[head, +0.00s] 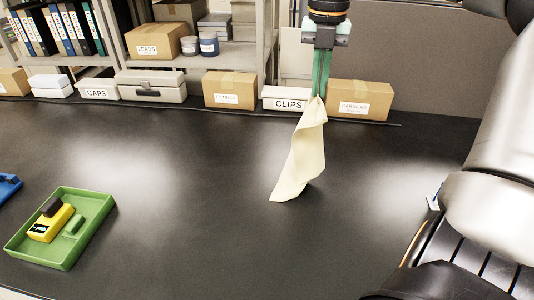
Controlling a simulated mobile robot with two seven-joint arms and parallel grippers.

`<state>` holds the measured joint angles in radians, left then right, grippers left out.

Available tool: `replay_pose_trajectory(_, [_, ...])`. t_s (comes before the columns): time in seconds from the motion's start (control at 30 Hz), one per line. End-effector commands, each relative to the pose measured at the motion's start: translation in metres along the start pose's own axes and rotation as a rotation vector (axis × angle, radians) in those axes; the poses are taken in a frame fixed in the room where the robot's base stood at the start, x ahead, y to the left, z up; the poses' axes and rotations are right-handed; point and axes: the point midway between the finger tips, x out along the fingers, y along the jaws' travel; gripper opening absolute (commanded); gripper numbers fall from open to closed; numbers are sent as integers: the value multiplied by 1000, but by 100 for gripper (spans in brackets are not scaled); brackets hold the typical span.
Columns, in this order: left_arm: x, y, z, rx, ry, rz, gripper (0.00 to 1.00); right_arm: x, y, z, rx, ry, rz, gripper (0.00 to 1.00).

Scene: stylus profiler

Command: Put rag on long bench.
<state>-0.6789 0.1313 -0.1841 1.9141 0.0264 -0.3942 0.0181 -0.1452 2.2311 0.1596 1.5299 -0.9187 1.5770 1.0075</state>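The rag (301,160) is a cream cloth that hangs in folds over the dark bench top. My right gripper (319,92) comes down from the top of the head view, with its green fingers shut on the rag's upper end. The rag's lower edge is close to the bench surface, with a small dark shadow beside it; I cannot tell whether it touches. The long bench (190,215) appears to be this wide black top. My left gripper is not in view.
A green tray (90,229) with a yellow device (50,222) stands at the left, near a blue item (8,187). Boxes line the back, including a CLIPS box (285,100) and a cardboard box (359,101). The middle of the bench is clear. My arm fills the right side.

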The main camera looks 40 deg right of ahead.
Motion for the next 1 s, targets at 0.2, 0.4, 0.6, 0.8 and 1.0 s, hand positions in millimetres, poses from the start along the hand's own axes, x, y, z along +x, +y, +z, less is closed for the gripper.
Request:
replay_pose_trajectory(0.2, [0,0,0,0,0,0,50,-3,-17,18,-191,1,2,0])
replay_pose_trajectory(0.4, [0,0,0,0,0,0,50,-6,-32,34,-364,1,1,0])
replay_pose_trajectory(0.6, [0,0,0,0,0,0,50,15,-29,29,-447,5,-1,0])
replay_pose_trajectory(0.8, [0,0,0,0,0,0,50,48,-13,13,-445,3,-3,0])
replay_pose_trajectory(1.0, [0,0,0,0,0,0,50,60,12,-14,-445,1,-4,0])
